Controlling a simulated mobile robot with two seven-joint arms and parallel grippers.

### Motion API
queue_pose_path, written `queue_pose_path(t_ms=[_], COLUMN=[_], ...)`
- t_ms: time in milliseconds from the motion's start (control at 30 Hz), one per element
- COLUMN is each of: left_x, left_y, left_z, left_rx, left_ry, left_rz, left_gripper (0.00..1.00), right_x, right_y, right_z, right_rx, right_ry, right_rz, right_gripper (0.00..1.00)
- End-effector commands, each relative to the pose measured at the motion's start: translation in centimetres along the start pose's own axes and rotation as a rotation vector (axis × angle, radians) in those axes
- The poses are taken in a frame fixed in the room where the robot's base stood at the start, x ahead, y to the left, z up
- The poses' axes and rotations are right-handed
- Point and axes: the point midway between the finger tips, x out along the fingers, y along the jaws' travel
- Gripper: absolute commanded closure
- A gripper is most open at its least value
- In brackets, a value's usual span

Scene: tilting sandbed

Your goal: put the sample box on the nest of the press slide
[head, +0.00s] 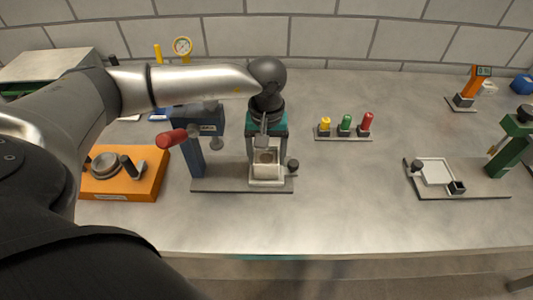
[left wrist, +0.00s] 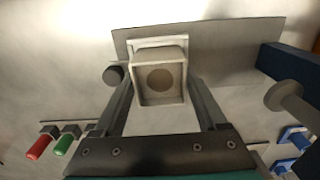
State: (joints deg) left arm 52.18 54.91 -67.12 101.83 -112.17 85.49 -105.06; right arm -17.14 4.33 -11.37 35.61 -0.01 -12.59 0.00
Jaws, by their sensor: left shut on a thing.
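The sample box (head: 265,157) is a pale, open-topped box with a round brown patch inside. It also shows in the left wrist view (left wrist: 162,83) between the fingers. My left gripper (head: 263,142) points down and is shut on the box. The white-rimmed nest (head: 267,180) of the press slide lies under the box, on the grey base plate of the blue press (head: 196,150). In the left wrist view a strip of the nest's rim (left wrist: 157,41) shows past the box. The box hides most of the nest, and I cannot tell whether they touch. My right gripper is out of view.
The press has a red handle (head: 171,138) close to my left arm. A dark knob (head: 293,165) stands beside the nest. An orange device (head: 125,172) is at left, colored pegs (head: 346,122) behind, and a green press (head: 515,145) at right. The bench between is clear.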

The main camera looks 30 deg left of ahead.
Motion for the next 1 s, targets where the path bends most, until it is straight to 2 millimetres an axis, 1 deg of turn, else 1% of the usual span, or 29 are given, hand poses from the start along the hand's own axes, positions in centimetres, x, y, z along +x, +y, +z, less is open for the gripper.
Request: queue_pose_path(t_ms=[133,267,300,367,400,633,767,867,1000], left_x=[-0.1,0.3,0.2,0.2,0.2,0.1,-0.4,-2.0,-5.1], left_y=[0.0,0.0,0.0,0.0,0.0,0.0,0.0,0.0,0.1], left_z=[-0.1,-0.1,0.0,0.0,0.0,0.0,-0.1,-0.2,-0.2], left_rx=[0.000,0.000,0.000,0.000,-0.001,-0.001,-0.001,-0.001,-0.001], left_ry=[0.002,0.002,0.001,0.001,0.001,0.001,0.001,0.005,0.006], left_rz=[0.002,0.002,0.001,0.001,0.001,0.000,0.001,0.003,0.004], left_gripper=[0.98,0.98,0.22,0.16,0.13,0.13,0.13,0.13,0.13], right_x=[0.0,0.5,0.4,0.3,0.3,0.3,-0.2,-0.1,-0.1], right_y=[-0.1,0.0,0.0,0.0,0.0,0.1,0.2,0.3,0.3], right_z=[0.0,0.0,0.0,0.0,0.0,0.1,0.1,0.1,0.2], right_rx=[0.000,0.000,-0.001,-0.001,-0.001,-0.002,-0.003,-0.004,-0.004], right_ry=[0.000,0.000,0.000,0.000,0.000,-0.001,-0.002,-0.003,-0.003], right_rz=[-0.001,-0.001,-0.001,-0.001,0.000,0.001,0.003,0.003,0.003], right_gripper=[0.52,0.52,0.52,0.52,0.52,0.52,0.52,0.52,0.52])
